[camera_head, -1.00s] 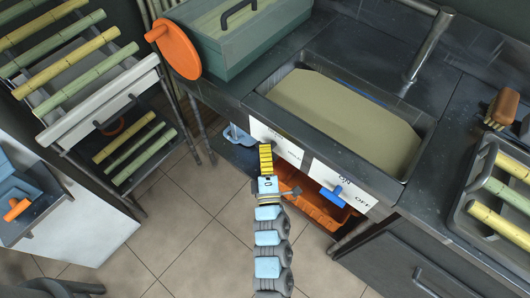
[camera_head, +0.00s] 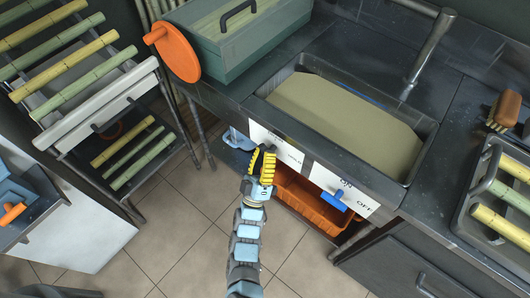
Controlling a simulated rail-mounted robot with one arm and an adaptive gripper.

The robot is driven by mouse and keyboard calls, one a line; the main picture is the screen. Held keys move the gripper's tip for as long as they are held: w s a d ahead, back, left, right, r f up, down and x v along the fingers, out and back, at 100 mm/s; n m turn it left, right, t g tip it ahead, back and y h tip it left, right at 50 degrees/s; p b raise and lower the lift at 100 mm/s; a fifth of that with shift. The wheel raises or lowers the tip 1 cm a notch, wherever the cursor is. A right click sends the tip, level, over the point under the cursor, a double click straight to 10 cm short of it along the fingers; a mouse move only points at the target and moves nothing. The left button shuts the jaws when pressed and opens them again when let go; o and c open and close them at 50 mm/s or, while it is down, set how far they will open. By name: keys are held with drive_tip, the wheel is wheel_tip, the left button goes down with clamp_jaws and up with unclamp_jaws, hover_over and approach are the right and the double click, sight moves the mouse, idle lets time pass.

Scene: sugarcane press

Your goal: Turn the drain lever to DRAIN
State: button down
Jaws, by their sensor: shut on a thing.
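My gripper (camera_head: 261,166), with yellow fingers, is at the left white label panel (camera_head: 287,151) on the front of the sink counter. It is shut on the drain lever there. The fingers hide most of that lever, so its exact angle cannot be told. The lettering on this panel is partly covered and too small to read fully. The sink basin (camera_head: 345,120) above holds a flat greenish-beige liquid.
A blue lever (camera_head: 335,199) sits on the right panel marked ON and OFF. An orange crate (camera_head: 305,205) stands below the counter. A green press box (camera_head: 240,45) with an orange disc (camera_head: 178,52) is at the back. Cane racks stand at left.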

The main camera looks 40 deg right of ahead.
drive_tip(key=m+g+h, duration=0.1)
drive_tip(key=m+g, duration=0.4)
drive_tip(key=m+g+h, duration=0.2)
drive_tip(key=m+g, duration=0.3)
drive_tip(key=m, duration=0.1)
drive_tip(key=shift+r, duration=0.2)
drive_tip(key=shift+s+m+g, duration=0.1)
drive_tip(key=shift+m+g, duration=1.7)
drive_tip(key=shift+r+m+g, duration=0.1)
drive_tip(key=shift+m+g, duration=0.3)
drive_tip(key=c, duration=0.9)
unclamp_jaws()
drive_tip(key=shift+d, duration=0.1)
drive_tip(key=shift+c, duration=0.2)
drive_tip(key=shift+r, duration=4.9)
